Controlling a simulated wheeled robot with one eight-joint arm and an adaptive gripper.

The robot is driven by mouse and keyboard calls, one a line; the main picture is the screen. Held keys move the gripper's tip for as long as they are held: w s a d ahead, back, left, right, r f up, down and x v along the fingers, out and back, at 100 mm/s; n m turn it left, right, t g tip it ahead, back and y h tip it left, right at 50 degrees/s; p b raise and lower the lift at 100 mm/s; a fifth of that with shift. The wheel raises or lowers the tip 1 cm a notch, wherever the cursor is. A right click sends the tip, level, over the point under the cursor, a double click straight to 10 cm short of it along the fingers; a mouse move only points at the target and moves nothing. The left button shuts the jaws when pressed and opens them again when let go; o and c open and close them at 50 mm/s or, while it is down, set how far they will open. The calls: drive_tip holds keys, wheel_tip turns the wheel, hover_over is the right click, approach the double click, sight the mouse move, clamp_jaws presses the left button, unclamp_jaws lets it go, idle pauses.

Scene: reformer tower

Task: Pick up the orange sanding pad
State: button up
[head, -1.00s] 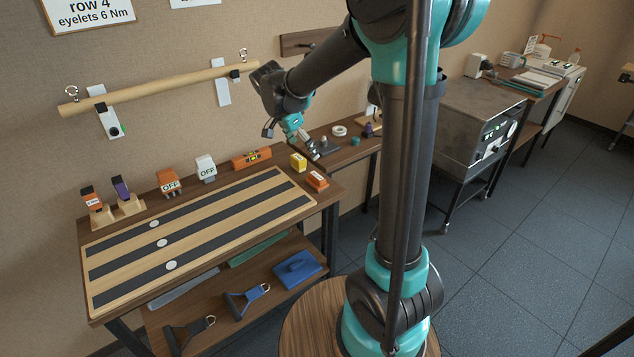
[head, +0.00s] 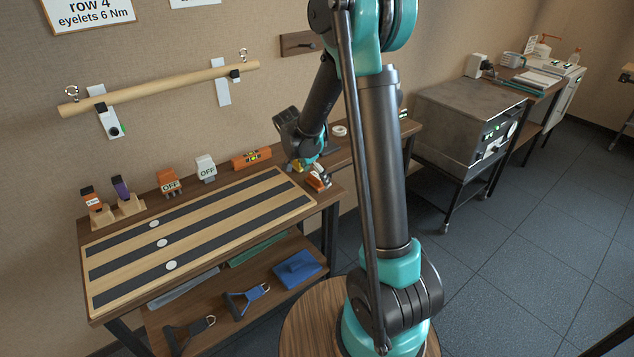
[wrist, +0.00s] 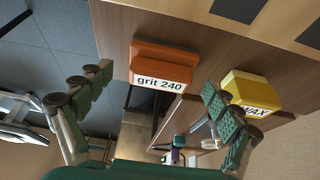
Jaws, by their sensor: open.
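The orange sanding pad (wrist: 163,57), labelled "grit 240", lies near the end of the wooden workbench in the wrist view. In the head view the orange pad (head: 318,181) shows at the bench's right front corner, partly covered by my gripper. My gripper (wrist: 160,107) is open, with one finger on each side of the pad in the picture, and nothing between the fingers. In the head view my gripper (head: 316,171) is just above the pad. I cannot tell whether it touches the pad.
A yellow block (wrist: 250,91) labelled "WAX" sits close to the right finger. An orange level (head: 251,158), two "OFF" labelled blocks and a striped board (head: 200,225) are on the bench to the left. A side table (head: 345,157) stands behind.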

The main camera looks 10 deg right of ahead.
sight(317, 175)
drive_tip(key=shift+w+d+f, duration=0.1)
drive_tip(key=shift+d+f, duration=0.1)
drive_tip(key=shift+f, duration=0.3)
drive_tip(key=c, duration=1.2)
drive_tip(key=shift+r, duration=0.1)
drive_tip(key=shift+c, duration=0.2)
wheel_tip(317, 175, up, 20)
